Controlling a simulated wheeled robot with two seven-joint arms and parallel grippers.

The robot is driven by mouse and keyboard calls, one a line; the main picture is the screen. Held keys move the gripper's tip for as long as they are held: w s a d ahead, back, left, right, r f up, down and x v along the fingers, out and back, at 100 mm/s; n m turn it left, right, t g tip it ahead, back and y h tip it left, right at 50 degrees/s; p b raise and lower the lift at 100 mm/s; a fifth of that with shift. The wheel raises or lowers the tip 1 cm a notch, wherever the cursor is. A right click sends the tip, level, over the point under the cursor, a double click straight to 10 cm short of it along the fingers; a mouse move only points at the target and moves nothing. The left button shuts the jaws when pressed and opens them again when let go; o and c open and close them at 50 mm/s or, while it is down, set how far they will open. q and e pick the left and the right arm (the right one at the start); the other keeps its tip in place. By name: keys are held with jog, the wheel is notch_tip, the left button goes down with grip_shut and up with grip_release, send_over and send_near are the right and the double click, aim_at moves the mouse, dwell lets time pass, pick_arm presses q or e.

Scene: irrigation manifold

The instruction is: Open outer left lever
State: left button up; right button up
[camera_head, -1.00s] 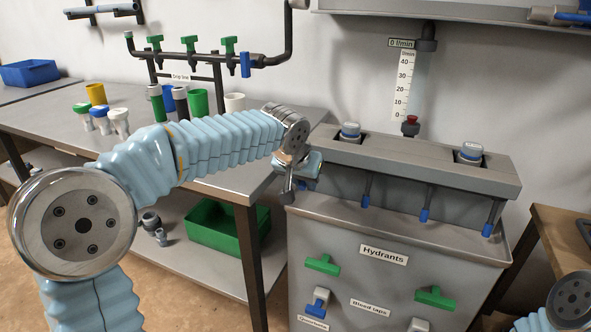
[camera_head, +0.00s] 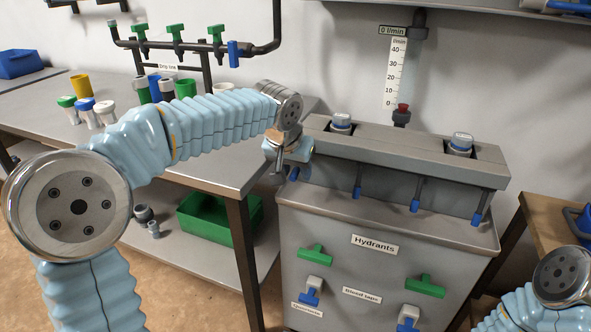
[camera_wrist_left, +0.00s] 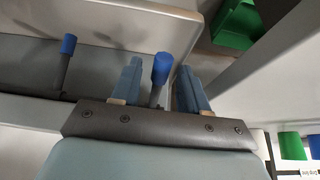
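The outer left lever, a thin grey handle with a blue tip, hangs at the left end of the grey manifold (camera_head: 400,150). In the head view it is mostly hidden by my left gripper (camera_head: 290,155). The wrist view shows its blue tip (camera_wrist_left: 162,68) between the two light-blue fingers of my left gripper (camera_wrist_left: 160,88). The fingers are open, one on each side of the lever, with a visible gap on both sides. The other levers (camera_head: 357,188) also hang down along the manifold front. My right gripper is out of view.
The grey hydrant cabinet (camera_head: 385,225) with green and blue taps stands below the manifold. A steel bench (camera_head: 225,160) with cups is at the left, a green bin (camera_head: 205,222) on its lower shelf. A flow gauge (camera_head: 396,72) on the wall reads near 0.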

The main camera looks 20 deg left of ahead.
pick_arm(q)
jog(key=v, duration=1.3)
jog(key=shift+s+r, duration=0.2)
jog(key=shift+r, duration=0.05)
